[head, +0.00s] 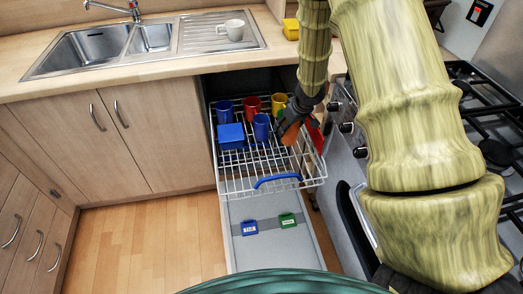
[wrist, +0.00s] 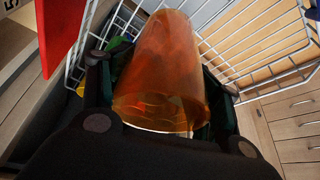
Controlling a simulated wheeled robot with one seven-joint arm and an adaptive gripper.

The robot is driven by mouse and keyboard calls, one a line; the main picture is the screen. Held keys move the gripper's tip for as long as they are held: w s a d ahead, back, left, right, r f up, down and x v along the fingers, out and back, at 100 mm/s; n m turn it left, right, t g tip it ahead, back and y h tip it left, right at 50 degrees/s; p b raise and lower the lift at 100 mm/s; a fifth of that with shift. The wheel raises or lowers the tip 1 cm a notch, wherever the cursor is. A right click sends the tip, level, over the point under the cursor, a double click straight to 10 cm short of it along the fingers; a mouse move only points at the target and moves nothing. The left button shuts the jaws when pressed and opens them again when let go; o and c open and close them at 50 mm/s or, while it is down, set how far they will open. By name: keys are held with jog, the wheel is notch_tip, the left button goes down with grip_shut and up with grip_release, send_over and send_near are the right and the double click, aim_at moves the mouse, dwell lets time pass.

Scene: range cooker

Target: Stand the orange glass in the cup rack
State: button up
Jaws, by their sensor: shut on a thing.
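The orange glass (wrist: 160,70) is see-through and fills the middle of the wrist view, tilted between the two fingers of my gripper (wrist: 165,135). In the head view the orange glass (head: 290,133) shows just below my gripper (head: 293,118), over the right side of the cup rack. My gripper is shut on the glass. The cup rack (head: 243,183) is a white wire pull-out basket below the worktop. I cannot tell whether the glass touches its wires.
In the rack stand blue cups (head: 261,126), a red cup (head: 252,105), a yellow cup (head: 278,103) and a blue box (head: 231,136). The cooker (head: 360,180) stands close on the right.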

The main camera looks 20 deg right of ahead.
jog(key=shift+s+d+f, duration=0.1)
jog(key=shift+d+f, duration=0.2)
jog(key=shift+d, duration=0.15)
jog(key=shift+d+f, duration=0.15)
jog(key=shift+f, duration=0.2)
jog(key=shift+f+b, duration=1)
jog(key=shift+f, duration=3.75)
jog(key=o, duration=1.3)
jog(key=shift+o, duration=0.2)
jog(key=p+v, duration=0.1)
jog(key=v, duration=1.1)
